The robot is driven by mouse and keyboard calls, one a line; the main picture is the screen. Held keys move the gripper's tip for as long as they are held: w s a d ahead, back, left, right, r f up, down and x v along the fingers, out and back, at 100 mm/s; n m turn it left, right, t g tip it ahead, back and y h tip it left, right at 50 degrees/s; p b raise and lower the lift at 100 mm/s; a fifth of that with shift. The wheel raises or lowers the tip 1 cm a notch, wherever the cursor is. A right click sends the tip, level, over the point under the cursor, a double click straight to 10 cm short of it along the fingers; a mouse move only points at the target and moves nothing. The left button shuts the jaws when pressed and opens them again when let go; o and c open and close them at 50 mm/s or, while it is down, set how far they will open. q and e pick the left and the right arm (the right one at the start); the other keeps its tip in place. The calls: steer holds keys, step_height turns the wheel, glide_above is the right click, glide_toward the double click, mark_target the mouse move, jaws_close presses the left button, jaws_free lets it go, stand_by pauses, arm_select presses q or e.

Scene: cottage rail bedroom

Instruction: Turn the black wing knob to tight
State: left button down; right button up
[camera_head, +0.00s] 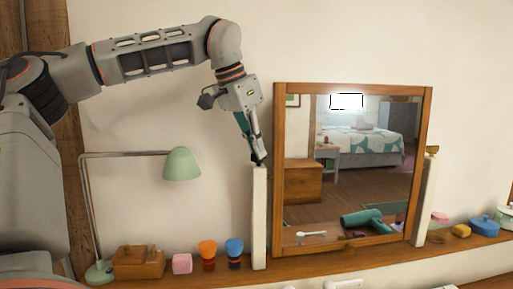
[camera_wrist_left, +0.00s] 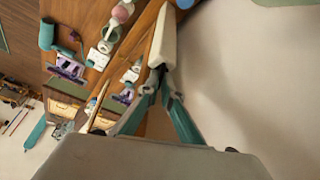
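My left gripper (camera_head: 257,157) reaches down from above, with its fingertips at the top of the cream left post (camera_head: 259,215) beside the wood-framed mirror (camera_head: 279,190). In the left wrist view, the fingers of my left gripper (camera_wrist_left: 159,84) come close together at the end of the cream post (camera_wrist_left: 164,42). A small dark patch shows at the fingertips in the head view, but I cannot make out the black wing knob's shape or whether the fingers grip it. A brass-coloured knob (camera_head: 432,150) tops the right post (camera_head: 427,200). My right gripper is not in view.
A green lamp (camera_head: 182,164), wooden box (camera_head: 138,262), pink block (camera_head: 182,263), orange-topped item (camera_head: 207,250) and blue-topped item (camera_head: 234,250) stand left of the post on the wooden shelf (camera_head: 330,266). Several small items stand at the right. The wall is close behind.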

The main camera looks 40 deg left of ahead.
arm_select(q)
steer(key=shift+m, duration=0.4)
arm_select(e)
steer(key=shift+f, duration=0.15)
arm_select(q)
steer(key=shift+a+m+h, duration=0.1)
steer(key=shift+m+h, duration=0.3)
steer(key=shift+m, duration=0.2)
steer(key=shift+a+r+m+g+h, duration=0.15)
steer(key=shift+m+h, duration=0.15)
steer(key=shift+m, duration=0.55)
steer(key=shift+d+m+g+h, duration=0.15)
steer(key=shift+m+h, duration=0.15)
steer(key=shift+m, duration=0.55)
steer(key=shift+m+p, duration=0.3)
steer(key=shift+p, duration=0.05)
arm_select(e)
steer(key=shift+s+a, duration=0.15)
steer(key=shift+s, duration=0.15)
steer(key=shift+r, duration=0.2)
arm_select(q)
steer(key=c, duration=2.3)
jaws_free()
steer(key=shift+o, duration=0.3)
steer(key=shift+a, duration=0.1)
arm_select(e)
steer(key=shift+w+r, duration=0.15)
